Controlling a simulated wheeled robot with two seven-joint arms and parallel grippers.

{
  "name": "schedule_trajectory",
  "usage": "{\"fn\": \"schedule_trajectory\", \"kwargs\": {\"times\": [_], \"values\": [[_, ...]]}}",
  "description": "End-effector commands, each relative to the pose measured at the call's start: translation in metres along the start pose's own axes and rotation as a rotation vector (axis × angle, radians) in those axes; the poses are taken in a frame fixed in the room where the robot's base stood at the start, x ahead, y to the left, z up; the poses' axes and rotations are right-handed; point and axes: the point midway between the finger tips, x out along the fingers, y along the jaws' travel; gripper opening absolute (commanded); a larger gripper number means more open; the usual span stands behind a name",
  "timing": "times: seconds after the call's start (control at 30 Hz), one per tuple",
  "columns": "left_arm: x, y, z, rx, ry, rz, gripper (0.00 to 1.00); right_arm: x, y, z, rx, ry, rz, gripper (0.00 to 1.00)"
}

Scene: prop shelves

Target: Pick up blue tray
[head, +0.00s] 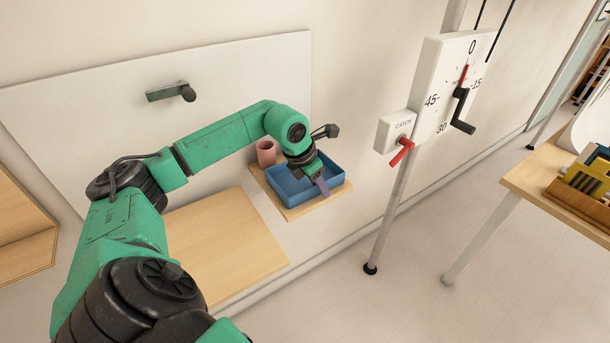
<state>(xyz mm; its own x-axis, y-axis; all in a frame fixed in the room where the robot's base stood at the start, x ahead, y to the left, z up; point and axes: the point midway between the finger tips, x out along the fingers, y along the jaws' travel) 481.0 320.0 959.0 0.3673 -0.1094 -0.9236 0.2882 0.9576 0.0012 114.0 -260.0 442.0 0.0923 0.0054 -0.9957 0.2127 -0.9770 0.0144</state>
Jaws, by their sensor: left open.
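The blue tray (290,188) sits on a small wooden shelf (299,211) against the wall, near the middle of the head view. My left gripper (322,188) reaches down over the tray, with its fingers at the tray's near right part. The gripper is open. I cannot tell whether the fingers touch the tray wall. My left wrist hides part of the tray's inside and rim. My right gripper is not in view.
A pink cup (266,153) stands behind the tray on the same shelf. A larger bare wooden board (226,238) lies to the left. A dial box (451,85) and a catch box with a red lever (401,150) stand on a post at the right. A table (560,178) is far right.

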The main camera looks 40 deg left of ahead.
Motion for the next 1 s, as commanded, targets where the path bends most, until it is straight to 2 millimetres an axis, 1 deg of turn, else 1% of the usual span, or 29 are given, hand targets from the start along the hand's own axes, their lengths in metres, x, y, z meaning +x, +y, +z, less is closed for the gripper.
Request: {"fn": "schedule_trajectory", "kwargs": {"times": [0.1,0.13,0.17,0.2,0.23,1.0], "values": [[0.0004,0.0002,-0.0003,0.0,0.0,0.0,0.41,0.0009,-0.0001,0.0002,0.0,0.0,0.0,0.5],[0.0003,0.0002,-0.0003,0.0,0.0,0.0,0.34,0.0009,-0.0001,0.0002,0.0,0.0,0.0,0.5],[0.0003,0.0002,-0.0003,0.0,0.0,0.0,0.22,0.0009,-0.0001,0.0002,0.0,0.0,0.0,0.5],[0.0002,0.0002,-0.0003,0.0,0.0,0.0,0.07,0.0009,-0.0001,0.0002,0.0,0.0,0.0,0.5],[0.0001,0.0002,-0.0003,0.0,0.0,0.0,0.0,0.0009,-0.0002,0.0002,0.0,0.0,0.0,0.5],[-0.0005,0.0003,0.0,0.0,0.0,0.0,0.0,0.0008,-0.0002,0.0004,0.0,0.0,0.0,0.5]]}}
